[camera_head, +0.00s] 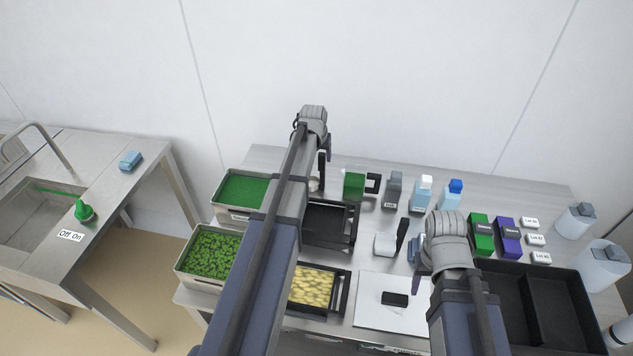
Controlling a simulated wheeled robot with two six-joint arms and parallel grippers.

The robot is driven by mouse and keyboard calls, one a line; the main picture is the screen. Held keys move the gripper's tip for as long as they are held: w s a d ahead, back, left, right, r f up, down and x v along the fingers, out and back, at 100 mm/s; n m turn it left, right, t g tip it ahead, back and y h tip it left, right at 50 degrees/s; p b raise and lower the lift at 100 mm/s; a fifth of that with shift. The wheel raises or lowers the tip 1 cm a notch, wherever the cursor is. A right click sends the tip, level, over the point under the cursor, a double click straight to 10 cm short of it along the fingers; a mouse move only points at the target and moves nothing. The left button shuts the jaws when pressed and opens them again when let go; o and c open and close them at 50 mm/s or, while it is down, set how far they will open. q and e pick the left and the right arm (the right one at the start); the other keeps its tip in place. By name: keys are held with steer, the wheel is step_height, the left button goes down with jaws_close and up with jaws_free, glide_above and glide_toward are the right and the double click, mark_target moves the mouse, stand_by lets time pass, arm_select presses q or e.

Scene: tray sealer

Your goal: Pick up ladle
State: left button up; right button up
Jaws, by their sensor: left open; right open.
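I cannot make out the ladle for certain. A pale cup-shaped thing (384,244) with an upright black handle (402,233) stands mid-table and may be it. My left gripper (321,172) points down near the back of the table, mostly hidden by its own arm. It is open, and a small pale thing (315,185) shows beside its tip. My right gripper (417,281) is open and points down between the pale cup and the black bin, largely hidden behind its wrist. It lies to the right of the cup, apart from it.
Left on the steel table stand a green-filled container (216,192) and one with leafy greens (180,263). A black tray (355,222), yellow food (313,288), white board (372,318), bottles (421,194) and black bin (560,290) crowd the rest. A sink table stands left.

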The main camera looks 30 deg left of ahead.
arm_select(q)
steer(key=b+x, duration=0.4)
steer(key=x, duration=0.1)
steer(key=shift+w+d+f+b, duration=0.15)
steer(key=shift+d+f+b, duration=0.05)
steer(key=shift+d+b, duration=0.15)
arm_select(e)
step_height(320, 180, down, 5)
arm_select(q)
steer(key=shift+r, duration=0.1)
arm_select(e)
steer(key=shift+r, duration=0.1)
arm_select(q)
jaws_close()
